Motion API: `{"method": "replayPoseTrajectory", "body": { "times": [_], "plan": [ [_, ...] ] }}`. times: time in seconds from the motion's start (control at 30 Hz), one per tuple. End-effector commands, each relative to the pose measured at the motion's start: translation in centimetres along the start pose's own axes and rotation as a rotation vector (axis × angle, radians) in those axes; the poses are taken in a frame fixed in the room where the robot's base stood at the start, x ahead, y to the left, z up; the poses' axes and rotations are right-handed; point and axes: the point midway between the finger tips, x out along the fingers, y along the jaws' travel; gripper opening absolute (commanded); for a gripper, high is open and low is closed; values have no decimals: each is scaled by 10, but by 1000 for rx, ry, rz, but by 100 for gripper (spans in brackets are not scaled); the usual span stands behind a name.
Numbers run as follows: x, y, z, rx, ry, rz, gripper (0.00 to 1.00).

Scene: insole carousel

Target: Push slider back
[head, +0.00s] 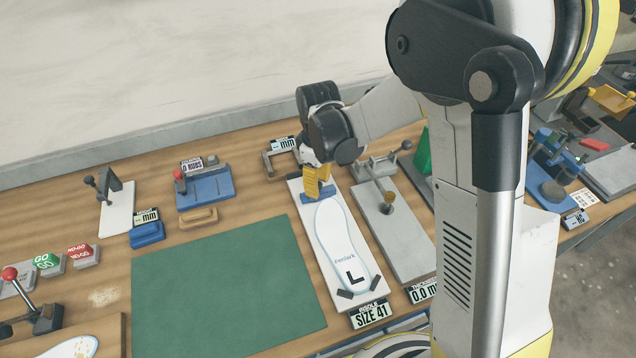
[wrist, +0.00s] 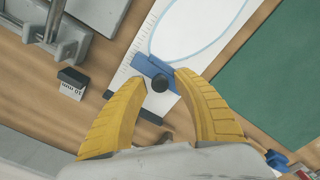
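The blue slider (head: 318,196) lies across the far end of a white measuring board (head: 312,238). It carries a round black knob (wrist: 159,84) in the wrist view, where the slider's blue bar (wrist: 152,66) also shows. A white insole with a blue outline (head: 343,243), marked L, lies on the board in front of the slider. Its end is close to the slider; I cannot tell if they touch. My gripper (head: 319,186), with yellow fingers, is low over the slider. In the wrist view its fingers (wrist: 164,74) are apart, one on each side of the knob.
A grey lever fixture (head: 406,240) stands close to the board's right. A green mat (head: 228,290) lies to its left. A blue block fixture (head: 206,188) and a grey bracket (head: 272,164) are farther left. A SIZE 41 display (head: 370,314) sits at the board's near end.

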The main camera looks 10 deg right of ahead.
Motion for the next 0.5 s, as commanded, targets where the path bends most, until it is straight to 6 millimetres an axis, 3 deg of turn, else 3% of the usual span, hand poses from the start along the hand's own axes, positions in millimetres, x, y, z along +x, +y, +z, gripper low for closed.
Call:
{"method": "replayPoseTrajectory", "body": {
  "times": [0.03,0.1,0.33,0.5],
  "plan": [
    [0,0,0,0,0,0,17],
    [0,0,0,0,0,0,0],
    [0,4,-4,0,0,0,0],
    [0,23,-23,0,0,0,0]
  ]
}}
